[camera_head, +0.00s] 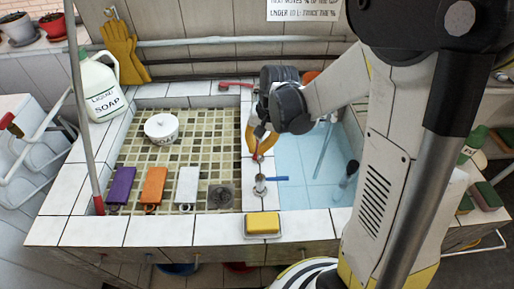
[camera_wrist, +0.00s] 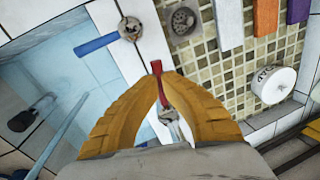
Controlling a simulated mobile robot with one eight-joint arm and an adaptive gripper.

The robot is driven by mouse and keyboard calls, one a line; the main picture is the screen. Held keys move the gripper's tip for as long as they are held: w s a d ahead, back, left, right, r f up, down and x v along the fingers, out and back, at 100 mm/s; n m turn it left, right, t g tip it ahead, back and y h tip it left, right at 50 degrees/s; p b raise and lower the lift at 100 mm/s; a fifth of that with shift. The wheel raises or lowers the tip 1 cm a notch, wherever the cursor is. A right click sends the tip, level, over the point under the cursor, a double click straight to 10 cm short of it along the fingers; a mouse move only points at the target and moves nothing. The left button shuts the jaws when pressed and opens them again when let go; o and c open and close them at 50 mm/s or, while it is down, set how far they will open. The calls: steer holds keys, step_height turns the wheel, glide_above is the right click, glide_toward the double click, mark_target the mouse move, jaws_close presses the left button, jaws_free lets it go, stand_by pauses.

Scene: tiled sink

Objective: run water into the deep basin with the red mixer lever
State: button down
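The red mixer lever (camera_wrist: 157,68) stands on the tiled divider between the basins, on a metal mount (camera_wrist: 175,128). It also shows in the head view (camera_head: 255,156), partly hidden by my gripper. My gripper (camera_wrist: 165,79) has yellow curved fingers, one on each side of the lever; their tips look closed on it. The deep basin (camera_head: 296,190) is the light-blue one on the right. A thin pale bar (camera_head: 324,150) slants across it; I cannot tell whether it is a spout. I make out no clear water stream.
A blue lever (camera_head: 281,178) on a metal post stands nearer the front of the divider. The mosaic basin (camera_head: 205,133) holds a white pot (camera_head: 161,127) and coloured blocks. A yellow sponge (camera_head: 263,223) lies on the front rim. A soap jug (camera_head: 102,88) stands back left.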

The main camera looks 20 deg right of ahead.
steer(key=shift+a+f, duration=0.1)
stand_by(0.3)
steer(key=shift+w+a+m+t+h+b, duration=0.25)
steer(key=shift+w+a+m, duration=0.35)
steer(key=shift+m, duration=1.35)
steer(key=shift+w+a+m+t+h+b, duration=0.15)
steer(key=shift+w+a+m+h, duration=0.5)
steer(key=shift+m, duration=1.35)
steer(key=shift+w+a+m+t+b, duration=0.1)
steer(key=shift+w+a+m+t, duration=0.15)
steer(key=shift+w+m, duration=1.2)
steer(key=shift+s+m, duration=0.5)
steer(key=shift+m, duration=0.1)
steer(key=c, duration=1.5)
jaws_free()
steer(key=shift+o, duration=0.2)
